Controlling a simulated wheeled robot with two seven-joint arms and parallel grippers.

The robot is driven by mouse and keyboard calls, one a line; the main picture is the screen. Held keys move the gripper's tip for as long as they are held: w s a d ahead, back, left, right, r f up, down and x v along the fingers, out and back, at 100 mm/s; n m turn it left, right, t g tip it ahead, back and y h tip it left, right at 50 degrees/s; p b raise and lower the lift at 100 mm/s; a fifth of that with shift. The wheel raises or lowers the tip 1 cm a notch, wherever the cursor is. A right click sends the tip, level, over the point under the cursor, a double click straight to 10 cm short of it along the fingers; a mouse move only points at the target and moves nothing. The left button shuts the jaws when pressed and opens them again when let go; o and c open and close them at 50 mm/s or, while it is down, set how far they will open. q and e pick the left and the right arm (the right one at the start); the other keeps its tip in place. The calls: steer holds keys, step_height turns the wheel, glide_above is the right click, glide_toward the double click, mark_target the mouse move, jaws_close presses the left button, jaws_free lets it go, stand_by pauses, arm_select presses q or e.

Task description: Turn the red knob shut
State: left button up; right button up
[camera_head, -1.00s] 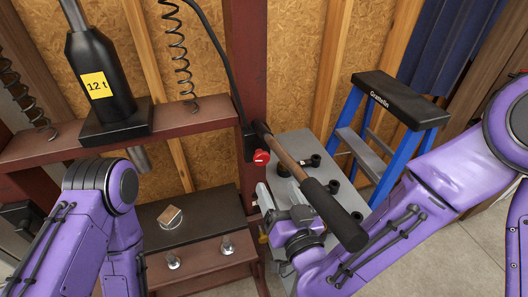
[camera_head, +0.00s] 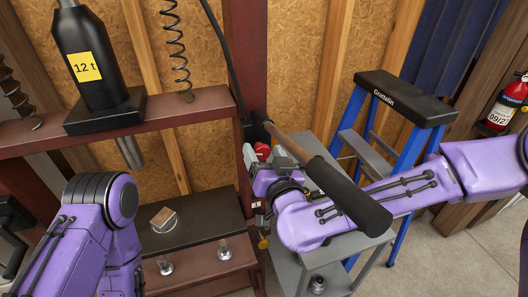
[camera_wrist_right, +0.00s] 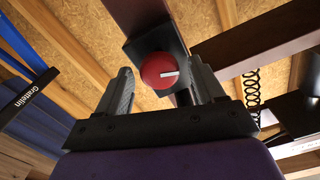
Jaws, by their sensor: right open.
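The red knob (camera_head: 262,149) sits on the dark red press post, partly hidden behind my right gripper in the head view. In the right wrist view the round red knob (camera_wrist_right: 158,71) with a white mark shows on a dark block (camera_wrist_right: 157,45), between the finger tips. My right gripper (camera_head: 263,155) is open, with one finger on each side of the knob; I cannot tell whether either finger touches it. My left gripper is out of the head view; only my left arm shows at the lower left.
A long bar with a black grip (camera_head: 345,197) crosses in front of my right arm. A grey cart (camera_head: 340,250), a blue ladder (camera_head: 407,97) and a fire extinguisher (camera_head: 508,103) stand to the right.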

steer(key=c, duration=1)
steer(key=m+b, duration=0.1)
steer(key=m, duration=0.1)
steer(key=shift+f+m+b, duration=0.15)
steer(key=shift+m+b, duration=0.2)
steer(key=shift+m, duration=0.05)
steer(key=m+b, duration=0.2)
steer(key=m, duration=0.2)
steer(key=shift+d+f+m, duration=0.1)
steer(key=shift+m, duration=0.2)
steer(key=m+b, duration=0.2)
steer(key=m, duration=0.2)
steer(key=shift+f+m+b, duration=0.1)
steer(key=shift+m+b, duration=0.7)
steer(key=shift+m, duration=0.4)
